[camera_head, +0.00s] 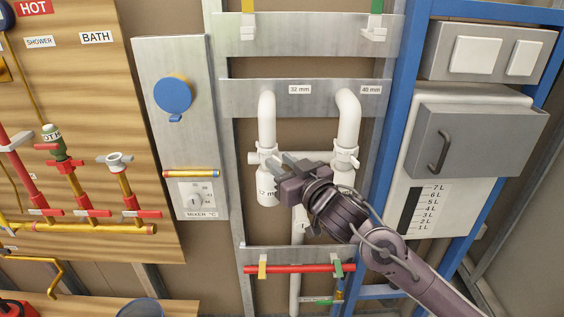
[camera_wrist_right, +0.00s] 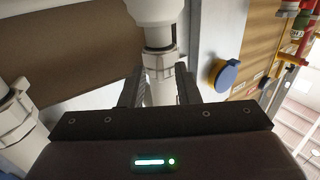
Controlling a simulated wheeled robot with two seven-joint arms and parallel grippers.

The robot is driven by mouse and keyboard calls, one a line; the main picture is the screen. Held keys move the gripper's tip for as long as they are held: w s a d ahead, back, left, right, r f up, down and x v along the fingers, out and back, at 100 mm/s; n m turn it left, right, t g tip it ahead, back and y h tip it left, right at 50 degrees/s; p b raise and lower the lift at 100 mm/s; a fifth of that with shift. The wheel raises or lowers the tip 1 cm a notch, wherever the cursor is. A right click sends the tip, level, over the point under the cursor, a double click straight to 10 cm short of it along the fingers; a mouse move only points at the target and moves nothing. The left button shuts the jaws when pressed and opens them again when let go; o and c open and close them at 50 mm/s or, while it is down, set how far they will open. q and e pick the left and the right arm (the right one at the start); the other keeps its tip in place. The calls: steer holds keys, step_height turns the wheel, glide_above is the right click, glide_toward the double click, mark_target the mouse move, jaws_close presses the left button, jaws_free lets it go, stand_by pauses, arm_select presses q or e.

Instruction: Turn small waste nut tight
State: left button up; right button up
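The small waste pipe, labelled 32 mm, is the left white bend (camera_head: 267,108) in the head view. Its white nut (camera_head: 266,147) sits at the joint above a white cup-shaped trap (camera_head: 267,190). My right gripper (camera_head: 279,161) reaches in from the lower right, its fingers at the nut and partly covering the joint. In the right wrist view, the two dark fingers stand apart on either side of a white ribbed nut (camera_wrist_right: 160,68). They lie very close to it; whether they press on it I cannot tell. My left gripper is not in view.
The 40 mm pipe (camera_head: 348,115) with its own nut (camera_head: 345,157) stands just right of my gripper. A metal mixer panel (camera_head: 181,134) is at left and a grey-handled box (camera_head: 450,150) at right. A red bar (camera_head: 300,269) crosses below.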

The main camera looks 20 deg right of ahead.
steer(key=shift+w, duration=0.1)
jaws_close()
